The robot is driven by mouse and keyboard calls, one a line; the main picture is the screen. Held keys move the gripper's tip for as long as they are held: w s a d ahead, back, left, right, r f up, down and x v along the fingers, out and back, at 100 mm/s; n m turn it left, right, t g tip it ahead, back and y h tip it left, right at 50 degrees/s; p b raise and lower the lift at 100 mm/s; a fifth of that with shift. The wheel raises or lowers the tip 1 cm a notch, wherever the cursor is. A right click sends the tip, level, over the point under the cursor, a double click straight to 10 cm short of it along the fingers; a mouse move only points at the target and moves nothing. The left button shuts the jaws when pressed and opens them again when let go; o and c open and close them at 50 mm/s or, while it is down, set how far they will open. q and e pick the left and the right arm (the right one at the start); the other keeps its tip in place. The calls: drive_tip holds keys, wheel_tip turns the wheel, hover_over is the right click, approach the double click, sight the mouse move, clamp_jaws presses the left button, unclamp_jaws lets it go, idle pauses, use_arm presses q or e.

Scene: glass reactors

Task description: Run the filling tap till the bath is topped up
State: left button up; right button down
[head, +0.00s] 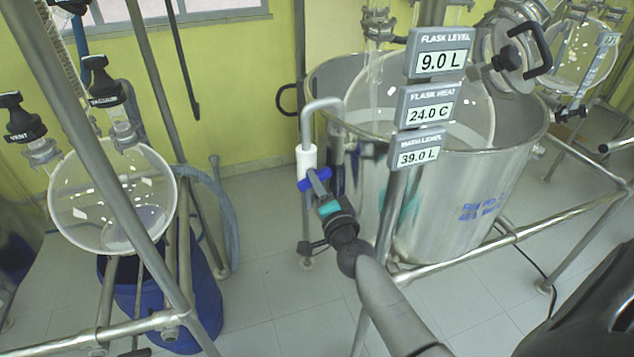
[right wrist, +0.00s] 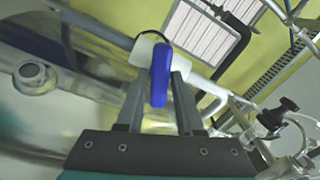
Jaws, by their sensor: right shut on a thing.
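The steel bath (head: 445,205) stands right of centre in the head view, with a glass flask inside. The bath level display (head: 418,157) reads 39.0 L. The filling tap's bent pipe (head: 322,104) rises beside the bath and hooks toward its rim. Its blue handle (head: 322,176) sits below a white valve body (head: 306,158). My right gripper (head: 318,186) is at the handle. In the right wrist view its fingers (right wrist: 158,92) are shut on the blue handle (right wrist: 161,70). Whether water runs from the spout cannot be told. My left gripper is not in view.
Displays above show flask level 9.0 L (head: 441,62) and flask heat 24.0 C (head: 430,108). A second glass flask (head: 110,200) in a steel frame stands left, over a blue drum (head: 205,308). Steel rails (head: 530,228) cross the right. Tiled floor (head: 275,265) is clear between the stands.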

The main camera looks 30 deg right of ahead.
drive_tip(key=shift+n, duration=0.6)
drive_tip(key=c, duration=0.7)
unclamp_jaws()
drive_tip(key=v, duration=1.5)
drive_tip(key=shift+s, duration=0.2)
